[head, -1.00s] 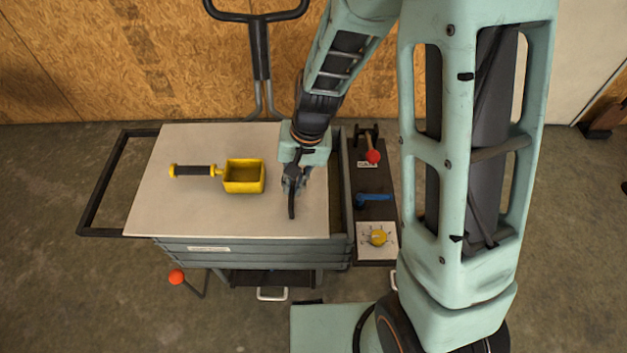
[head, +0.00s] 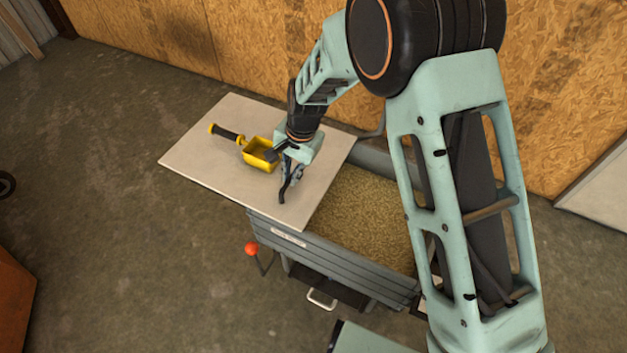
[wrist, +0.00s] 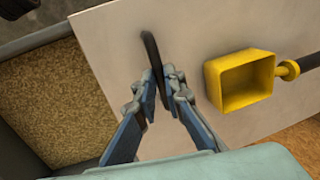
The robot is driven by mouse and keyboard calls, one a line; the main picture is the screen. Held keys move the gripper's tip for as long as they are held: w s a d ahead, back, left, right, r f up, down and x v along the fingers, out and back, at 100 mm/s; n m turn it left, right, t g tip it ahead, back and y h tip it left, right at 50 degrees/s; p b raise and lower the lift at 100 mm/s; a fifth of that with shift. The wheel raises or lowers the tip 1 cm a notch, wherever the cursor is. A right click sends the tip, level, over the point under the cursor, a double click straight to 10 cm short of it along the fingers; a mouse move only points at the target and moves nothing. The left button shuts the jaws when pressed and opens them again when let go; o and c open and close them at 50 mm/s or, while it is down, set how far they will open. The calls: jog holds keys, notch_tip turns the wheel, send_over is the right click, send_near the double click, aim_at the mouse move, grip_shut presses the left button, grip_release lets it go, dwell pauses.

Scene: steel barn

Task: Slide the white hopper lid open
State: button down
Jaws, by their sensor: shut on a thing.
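The white hopper lid (head: 232,187) is a flat pale panel, slid to the left so that its left part overhangs past the hopper. The right part of the grey hopper (head: 340,262) is uncovered and shows grain (head: 362,213) inside. My gripper (head: 287,182) is shut on the lid's black bar handle (wrist: 150,48), near the lid's right edge. In the wrist view its two blue fingers (wrist: 157,92) stand on either side of the handle.
A yellow scoop (head: 260,153) with a dark handle lies on the lid, left of my gripper. A red-orange knob (head: 251,249) on a rod stands at the hopper's front. Wood panel walls (head: 270,45) stand behind.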

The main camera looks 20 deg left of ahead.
jog(key=shift+w+a, duration=0.1)
jog(key=shift+a, duration=1.5)
jog(key=c, duration=2)
grip_release()
jog(key=r, duration=0.4)
jog(key=d+r, duration=0.1)
jog(key=r, duration=0.3)
jog(key=d+r, duration=0.1)
jog(key=r, duration=0.3)
jog(key=shift+d, duration=0.2)
